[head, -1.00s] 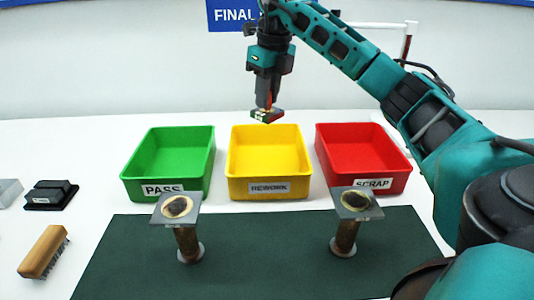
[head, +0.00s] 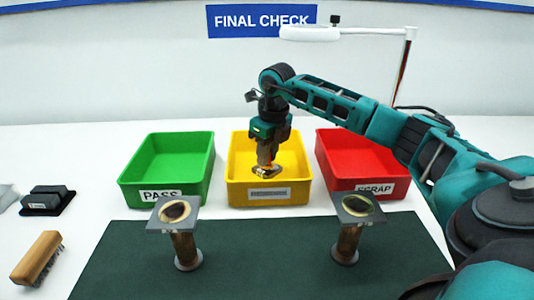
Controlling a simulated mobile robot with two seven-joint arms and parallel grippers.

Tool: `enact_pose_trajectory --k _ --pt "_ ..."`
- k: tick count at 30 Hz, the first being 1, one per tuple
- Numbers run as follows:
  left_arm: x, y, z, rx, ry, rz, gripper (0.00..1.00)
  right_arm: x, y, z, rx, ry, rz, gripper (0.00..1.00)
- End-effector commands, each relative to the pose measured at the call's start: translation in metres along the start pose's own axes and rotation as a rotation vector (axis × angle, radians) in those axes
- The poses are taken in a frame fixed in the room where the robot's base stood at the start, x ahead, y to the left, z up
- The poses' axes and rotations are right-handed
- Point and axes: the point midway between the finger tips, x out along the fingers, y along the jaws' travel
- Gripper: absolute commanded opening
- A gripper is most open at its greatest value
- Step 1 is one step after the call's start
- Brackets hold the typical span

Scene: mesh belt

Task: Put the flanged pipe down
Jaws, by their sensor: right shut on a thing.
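My right gripper (head: 267,143) points down over the yellow REWORK bin (head: 238,192). Two other flanged pipes stand upright on the dark green mat, one at left (head: 184,245) and one at right (head: 348,240), each with a grey square flange on top. My left gripper is not in view.
The green PASS bin (head: 129,180) stands left of the yellow bin, and the red SCRAP bin (head: 401,187) right. A wooden brush (head: 38,256) and a black block (head: 47,200) lie at left. The mat (head: 265,260) is clear between the standing pipes. A white lamp (head: 310,34) hangs behind.

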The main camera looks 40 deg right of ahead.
Motion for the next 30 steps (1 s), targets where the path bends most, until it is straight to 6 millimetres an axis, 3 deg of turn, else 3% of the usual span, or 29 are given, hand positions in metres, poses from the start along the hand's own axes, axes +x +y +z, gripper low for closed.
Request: enact_pose_trajectory --k 7,8,15,25,30 --pt "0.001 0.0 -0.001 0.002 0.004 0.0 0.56 0.001 0.0 0.001 0.0 -0.003 0.0 0.0" --pt "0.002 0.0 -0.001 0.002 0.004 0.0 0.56 0.002 0.0 0.0 0.0 -0.001 0.0 0.23" --pt "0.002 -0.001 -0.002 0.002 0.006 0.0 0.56 0.002 0.0 0.0 0.0 0.0 0.0 0.46" --pt "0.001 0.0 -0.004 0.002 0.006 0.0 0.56 -0.004 0.0 0.001 0.0 -0.002 0.0 0.48" --pt "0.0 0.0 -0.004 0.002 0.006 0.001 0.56 -0.029 0.0 0.002 -0.001 -0.006 -0.001 0.48"
